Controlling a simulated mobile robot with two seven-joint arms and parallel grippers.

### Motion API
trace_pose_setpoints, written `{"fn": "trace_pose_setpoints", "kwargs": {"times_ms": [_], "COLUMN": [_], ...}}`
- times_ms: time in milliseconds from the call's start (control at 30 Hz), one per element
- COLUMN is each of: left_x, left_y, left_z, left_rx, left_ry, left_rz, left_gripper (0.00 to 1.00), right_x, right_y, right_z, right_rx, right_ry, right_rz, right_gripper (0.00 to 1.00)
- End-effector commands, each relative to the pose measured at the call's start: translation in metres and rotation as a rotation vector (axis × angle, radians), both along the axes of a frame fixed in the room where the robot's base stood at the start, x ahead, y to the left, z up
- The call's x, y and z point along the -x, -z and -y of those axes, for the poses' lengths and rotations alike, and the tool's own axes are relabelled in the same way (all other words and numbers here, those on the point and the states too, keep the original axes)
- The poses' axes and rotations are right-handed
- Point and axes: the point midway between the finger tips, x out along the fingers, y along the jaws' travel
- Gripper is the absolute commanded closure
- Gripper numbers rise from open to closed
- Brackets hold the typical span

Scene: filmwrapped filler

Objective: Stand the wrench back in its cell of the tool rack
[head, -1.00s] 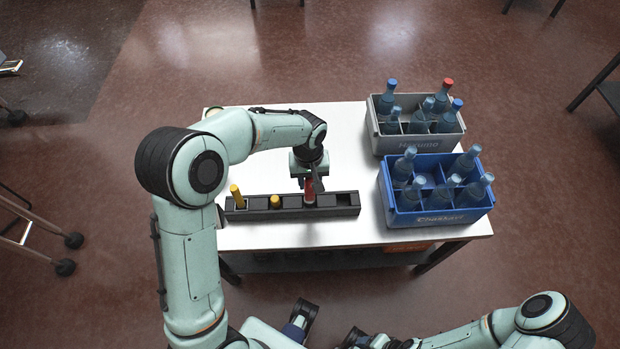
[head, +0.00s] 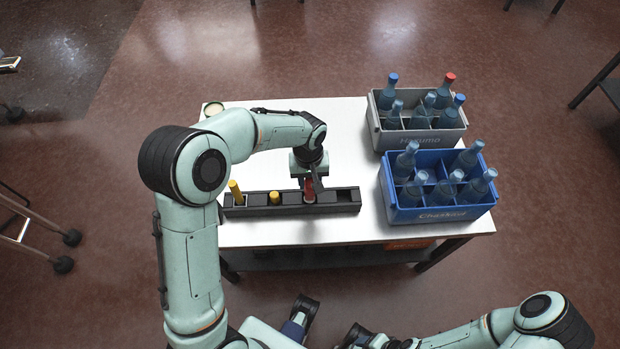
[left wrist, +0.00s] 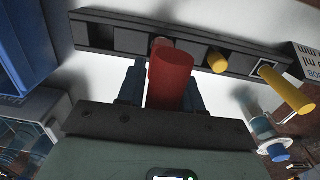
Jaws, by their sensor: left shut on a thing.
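The wrench shows as a red handle (head: 309,190) in the head view, at the third cell from the left of the dark tool rack (head: 240,211). My left gripper (head: 310,178) is above the rack, shut on this handle. In the left wrist view the red handle (left wrist: 170,78) stands between the two fingers, against the rack (left wrist: 200,50). The wrench's lower part is hidden, so I cannot tell how deep it sits in the cell. My right gripper (head: 356,338) is low at the bottom edge, partly cut off.
Two yellow-handled tools (head: 236,194) (head: 274,198) stand in the left cells; the rightmost cell looks empty. A grey crate (head: 420,142) and a blue crate (head: 440,214) of bottles stand on the table's right. White tabletop (head: 290,235) is clear in front of the rack.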

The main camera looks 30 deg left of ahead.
Motion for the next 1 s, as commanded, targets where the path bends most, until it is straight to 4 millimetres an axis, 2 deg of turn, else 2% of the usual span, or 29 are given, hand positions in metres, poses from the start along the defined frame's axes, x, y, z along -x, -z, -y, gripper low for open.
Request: {"fn": "trace_pose_setpoints", "kwargs": {"times_ms": [467,500,567,600,867,1000], "left_x": [0.0,0.0,0.0,0.0,0.0,0.0], "left_y": [0.012,0.012,0.012,0.012,0.012,0.012], "left_z": [0.0,0.0,0.0,0.0,0.0,0.0], "left_rx": [0.0,0.0,0.0,0.0,0.0,0.0], "left_ry": [0.001,0.0,0.0,0.0,0.0,0.0], "left_rz": [0.0,0.0,0.001,0.001,-0.001,-0.001], "left_gripper": [1.0,0.59,0.39,0.35,0.35,0.35], "right_x": [0.002,0.002,0.002,0.002,0.001,-0.006], "right_y": [0.009,0.009,0.008,0.008,0.008,0.005], "right_z": [0.0,0.0,0.0,0.0,0.0,0.0], "right_rx": [0.0,0.0,0.0,0.0,0.0,0.003], "right_ry": [0.0,0.0,0.0,0.0,0.0,0.005], "right_rz": [-0.003,-0.002,-0.002,-0.002,-0.002,0.022], "right_gripper": [0.38,0.38,0.38,0.38,0.38,0.38]}}
